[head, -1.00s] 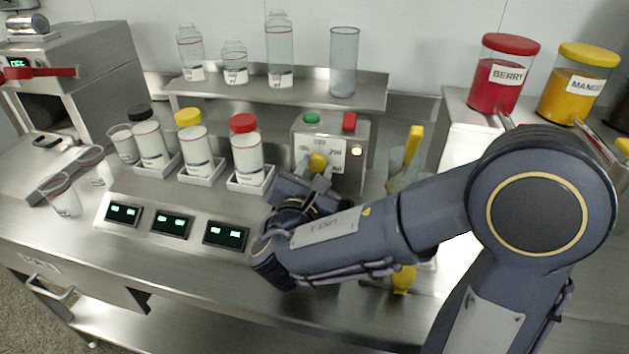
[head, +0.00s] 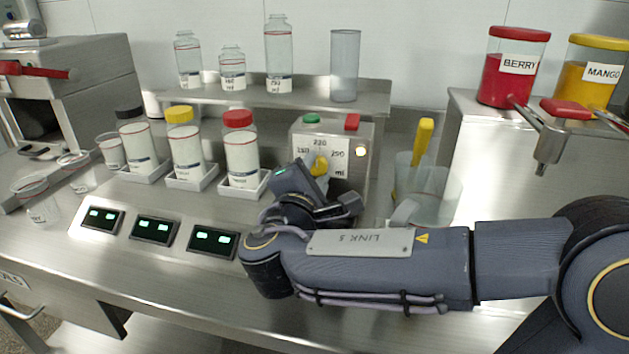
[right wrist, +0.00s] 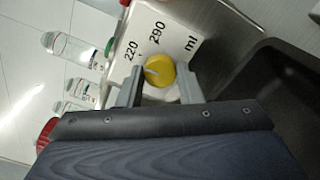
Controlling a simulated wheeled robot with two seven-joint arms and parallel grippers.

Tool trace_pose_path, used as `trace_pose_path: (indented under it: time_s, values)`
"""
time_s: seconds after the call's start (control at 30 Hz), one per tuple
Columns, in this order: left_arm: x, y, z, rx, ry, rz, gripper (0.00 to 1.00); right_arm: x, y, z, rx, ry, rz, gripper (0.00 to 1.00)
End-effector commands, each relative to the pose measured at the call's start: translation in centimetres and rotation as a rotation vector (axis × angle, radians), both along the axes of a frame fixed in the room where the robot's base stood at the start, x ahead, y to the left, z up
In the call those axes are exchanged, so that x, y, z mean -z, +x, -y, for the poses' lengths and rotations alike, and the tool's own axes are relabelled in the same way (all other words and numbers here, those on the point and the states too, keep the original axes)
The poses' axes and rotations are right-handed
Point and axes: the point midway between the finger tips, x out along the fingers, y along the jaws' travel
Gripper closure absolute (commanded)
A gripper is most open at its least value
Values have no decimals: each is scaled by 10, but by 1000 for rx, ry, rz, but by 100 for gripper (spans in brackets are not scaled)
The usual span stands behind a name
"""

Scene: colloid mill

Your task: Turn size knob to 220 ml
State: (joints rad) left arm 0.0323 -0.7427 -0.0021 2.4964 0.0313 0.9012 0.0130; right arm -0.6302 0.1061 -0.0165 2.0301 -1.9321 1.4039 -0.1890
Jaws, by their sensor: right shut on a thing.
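The yellow size knob (head: 320,166) sits on the front of a steel box (head: 362,135) with a white dial plate marked 220 at the top and 290 at the right; the left label is partly legible. My right gripper (head: 317,172) is at the knob, partly hiding it. In the right wrist view the knob (right wrist: 160,70) lies between the two grey fingers (right wrist: 160,84), which are shut on it. A pale mark on the knob points left in that view, toward the 220 side; its exact alignment is unclear. My left gripper is not in view.
A green button (head: 311,118), a red button (head: 352,121) and a lit lamp (head: 361,152) are on the box. Capped bottles in white trays (head: 243,188) stand left. A clear jug (head: 425,185) stands right. A shelf with empty bottles (head: 279,55) is behind.

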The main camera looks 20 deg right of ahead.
Motion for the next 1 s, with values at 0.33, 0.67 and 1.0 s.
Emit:
trace_pose_path:
  time_s: [0.33, 0.67, 1.0]
  values:
    - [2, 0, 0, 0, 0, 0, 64, 1, 0, 0, 1, 14, 7, 91]
    - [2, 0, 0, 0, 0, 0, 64, 1, 0, 0, 0, 13, 7, 46]
    - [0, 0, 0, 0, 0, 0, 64, -4, 0, 0, 0, 12, 9, 46]
